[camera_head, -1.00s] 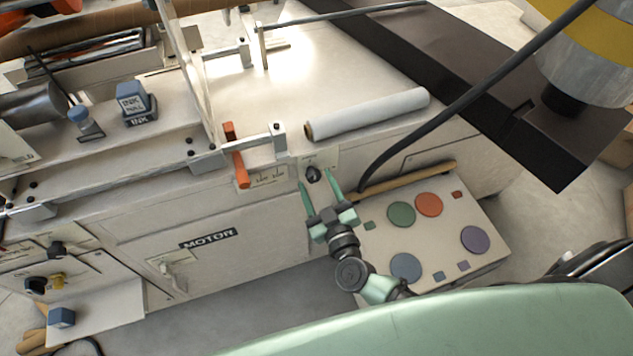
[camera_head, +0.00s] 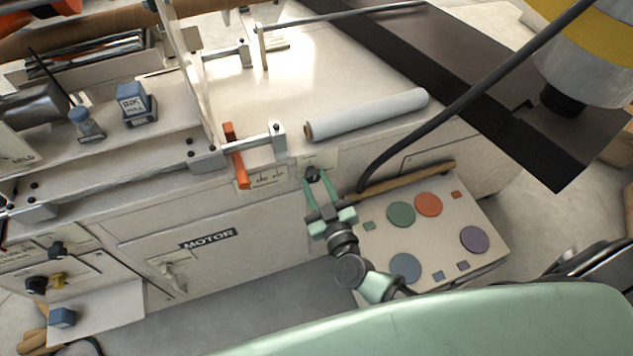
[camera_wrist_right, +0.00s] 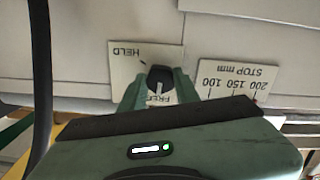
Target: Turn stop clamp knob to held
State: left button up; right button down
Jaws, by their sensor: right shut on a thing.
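The stop clamp knob (camera_head: 313,174) is a small black knob on the front face of the machine, below the white roll. In the right wrist view the knob (camera_wrist_right: 160,80) sits on a plate (camera_wrist_right: 122,62) marked HELD and FREE, with the picture upside down. My right gripper (camera_head: 316,178) has its green fingers on both sides of the knob and is shut on it. In the right wrist view its fingers (camera_wrist_right: 155,88) partly cover the FREE lettering. The knob's exact pointing is hard to tell. My left gripper is not in view.
A STOP mm scale (camera_wrist_right: 232,80) is beside the knob plate. An orange handle (camera_head: 236,168) is left of the knob. A black cable (camera_head: 440,110) hangs to the right. A box with coloured discs (camera_head: 480,270) stands below right.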

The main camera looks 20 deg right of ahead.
jog(key=shift+m+p, duration=0.35)
jog(key=shift+m, duration=0.75)
jog(key=m, duration=0.2)
jog(key=shift+m, duration=0.4)
jog(key=m, duration=0.5)
jog(key=m+b, duration=0.1)
jog(key=m, duration=0.4)
jog(key=shift+m, duration=0.4)
jog(key=m+b, duration=0.1)
jog(key=m, duration=0.4)
jog(key=shift+m+b, duration=0.3)
jog(key=shift+b, duration=0.05)
jog(key=c, duration=1)
grip_release()
jog(key=shift+c, duration=0.2)
